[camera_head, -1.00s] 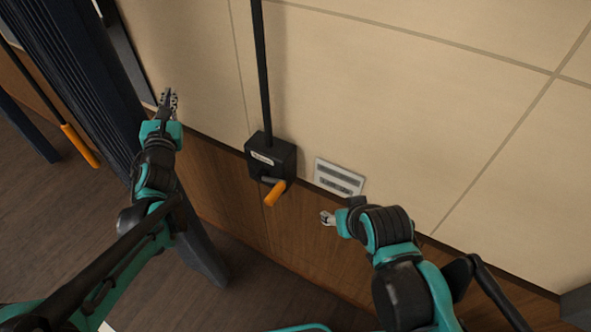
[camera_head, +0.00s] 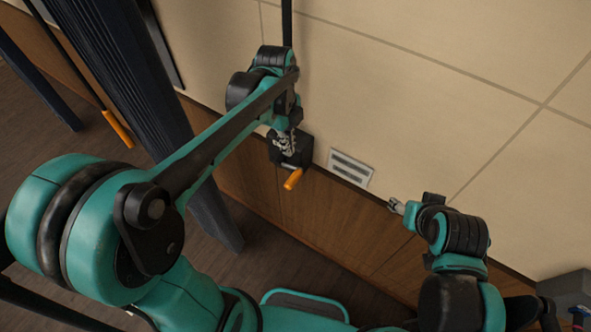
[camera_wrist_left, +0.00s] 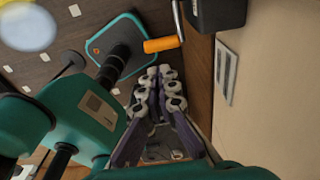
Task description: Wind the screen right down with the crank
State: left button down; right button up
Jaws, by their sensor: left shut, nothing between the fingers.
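The crank box (camera_head: 300,157) is black and fixed to the wall, partly hidden behind my left gripper (camera_head: 285,147). Its orange crank handle (camera_head: 293,179) sticks out below the gripper, uncovered. In the left wrist view the orange handle (camera_wrist_left: 161,44) and its grey arm hang beside the black box (camera_wrist_left: 218,14). There my left gripper (camera_wrist_left: 160,80) has its fingers together and empty, just below the handle in the picture and apart from it. My right gripper (camera_head: 397,206) is right of the box, away from the crank; its jaws are too small to read. I cannot make out the screen.
A white slotted wall plate (camera_head: 350,168) sits right of the box. A dark pole (camera_head: 287,25) runs up the wall above it. Dark pleated drapery (camera_head: 125,70) and another orange handle (camera_head: 118,129) are at the left. A grey box (camera_head: 566,288) is at lower right.

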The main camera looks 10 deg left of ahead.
aim_at(294, 179)
pick_arm(q)
jog(key=f, duration=0.8)
jog(key=d+f+b, duration=0.1)
jog(key=f, duration=0.3)
jog(key=shift+s, duration=0.15)
pick_arm(e)
jog(key=shift+f, duration=0.55)
pick_arm(q)
jog(key=shift+f, duration=0.15)
pick_arm(e)
jog(key=shift+f, duration=0.15)
pick_arm(q)
jog(key=shift+s+d+f+y+b, duration=0.1)
jog(key=shift+d+f+y+b, duration=0.1)
jog(key=shift+y+b, duration=0.15)
pick_arm(e)
jog(key=shift+f, duration=0.25)
pick_arm(q)
jog(key=shift+f, duration=0.1)
pick_arm(e)
jog(key=shift+f, duration=0.15)
